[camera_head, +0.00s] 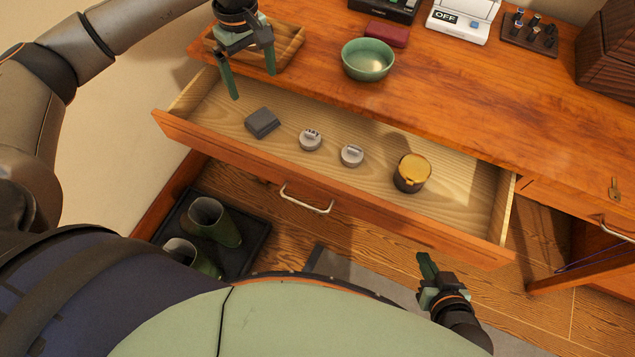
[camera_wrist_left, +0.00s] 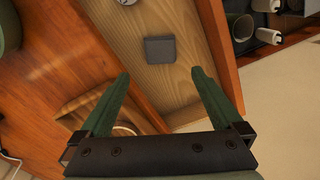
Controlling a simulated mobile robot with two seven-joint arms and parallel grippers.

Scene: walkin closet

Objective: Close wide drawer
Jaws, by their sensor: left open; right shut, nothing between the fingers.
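The wide drawer (camera_head: 300,165) is pulled out from the wooden dresser, with a light wood interior and a pale bar handle (camera_head: 306,200) on its front. Inside lie a dark grey box (camera_head: 262,123), two small round tins (camera_head: 311,140) and a dark jar with a yellow lid (camera_head: 412,172). My left gripper (camera_head: 249,84) is open and empty above the drawer's left back part. In the left wrist view its fingers (camera_wrist_left: 158,95) spread near the drawer, with the grey box (camera_wrist_left: 160,49) beyond them. My right gripper (camera_head: 427,265) is shut and empty, low in front of the drawer's right part.
On the dresser top (camera_head: 480,110) stand a wooden tray (camera_head: 288,47), a green bowl (camera_head: 368,60), a red case (camera_head: 387,35) and a white device (camera_head: 462,20). Boots (camera_head: 213,222) stand on a dark tray below left. A lower right door (camera_head: 590,262) hangs open.

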